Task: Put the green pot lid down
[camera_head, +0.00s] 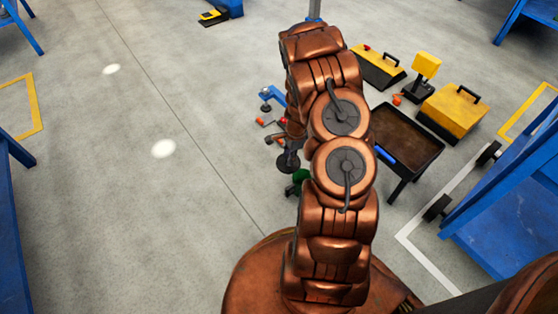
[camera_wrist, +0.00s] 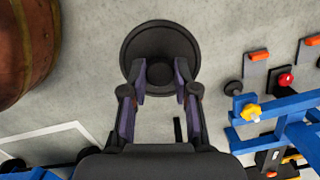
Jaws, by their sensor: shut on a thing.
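In the wrist view my gripper (camera_wrist: 160,86) is shut, with a finger on each side of the central knob of a round lid (camera_wrist: 160,38). The lid looks dark grey to black in this view, not clearly green. Grey floor shows all around it; I cannot tell how high above the floor it is. In the head view my arm hides most of the gripper area. A small green patch (camera_head: 299,177) shows just left of my arm; I cannot tell whether it is part of the lid.
A dark tray table (camera_head: 408,137), a yellow toolbox (camera_head: 453,110) and another yellow case (camera_head: 378,67) stand right of my arm. A blue bench (camera_head: 505,215) stands at far right. A blue frame with tools (camera_wrist: 275,125) is right in the wrist view.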

